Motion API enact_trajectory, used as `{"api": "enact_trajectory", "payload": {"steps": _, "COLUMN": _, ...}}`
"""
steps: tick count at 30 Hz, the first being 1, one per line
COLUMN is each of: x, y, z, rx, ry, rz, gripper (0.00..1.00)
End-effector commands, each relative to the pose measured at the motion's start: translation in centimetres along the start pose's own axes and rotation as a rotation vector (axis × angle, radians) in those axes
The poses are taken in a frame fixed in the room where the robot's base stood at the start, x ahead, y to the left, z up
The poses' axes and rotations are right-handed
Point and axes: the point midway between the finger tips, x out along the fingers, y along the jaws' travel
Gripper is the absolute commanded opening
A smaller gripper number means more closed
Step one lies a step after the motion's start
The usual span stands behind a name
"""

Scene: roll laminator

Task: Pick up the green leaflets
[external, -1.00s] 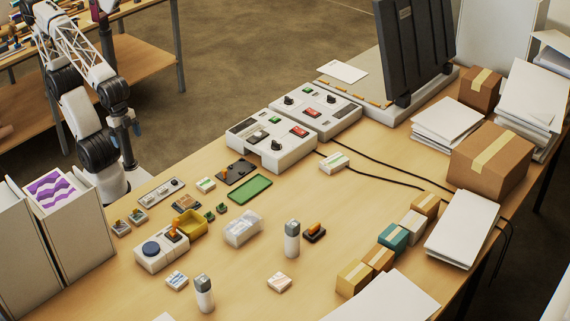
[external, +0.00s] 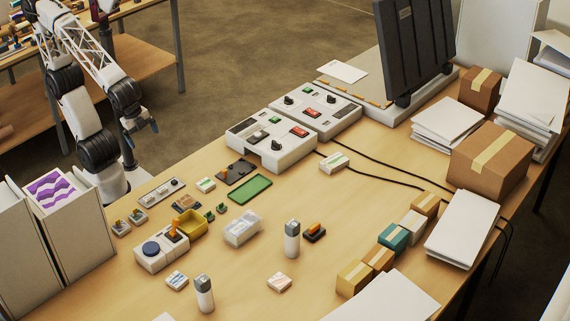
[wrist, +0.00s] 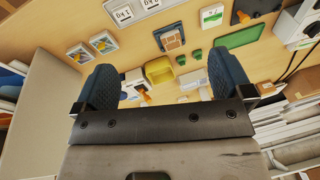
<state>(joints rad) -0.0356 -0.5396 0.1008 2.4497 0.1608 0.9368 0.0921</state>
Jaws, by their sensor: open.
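Two small white stacks with green print are in the external view. One (external: 205,185) lies beside the green tray, and the other (external: 334,162) lies right of the white control boxes. I cannot tell which is the green leaflets. A green-marked white piece (wrist: 211,16) shows at the top of the wrist view, beyond my fingers. My gripper (external: 143,125) is raised at the table's left edge, apart from both stacks. In the wrist view my gripper (wrist: 162,68) is open, with two wide-apart blue fingers and nothing held.
A yellow bin (external: 190,222), a green tray (external: 250,187) and a white device with a blue knob (external: 152,248) stand near the stacks. Upright bottles (external: 292,240) stand further right. Cables cross the table by the control boxes (external: 272,143). The table's middle has free room.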

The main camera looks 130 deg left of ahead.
Motion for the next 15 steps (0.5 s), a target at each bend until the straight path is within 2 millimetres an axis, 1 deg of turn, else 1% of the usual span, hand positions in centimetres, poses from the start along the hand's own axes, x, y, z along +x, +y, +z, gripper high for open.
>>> {"api": "enact_trajectory", "payload": {"steps": 1, "x": 0.3, "y": -1.0, "z": -1.0, "rx": 0.025, "ry": -0.015, "rz": -0.025, "gripper": 0.98}}
{"api": "enact_trajectory", "payload": {"steps": 3, "x": 0.7, "y": -2.5, "z": -2.4, "rx": 0.068, "ry": -0.034, "rz": -0.065, "gripper": 0.98}}
{"api": "enact_trajectory", "payload": {"steps": 8, "x": 1.6, "y": -5.9, "z": -5.4, "rx": 0.167, "ry": -0.081, "rz": -0.153, "gripper": 0.98}}
{"api": "enact_trajectory", "payload": {"steps": 15, "x": 3.5, "y": -11.3, "z": -9.9, "rx": 0.324, "ry": -0.164, "rz": -0.272, "gripper": 0.98}}
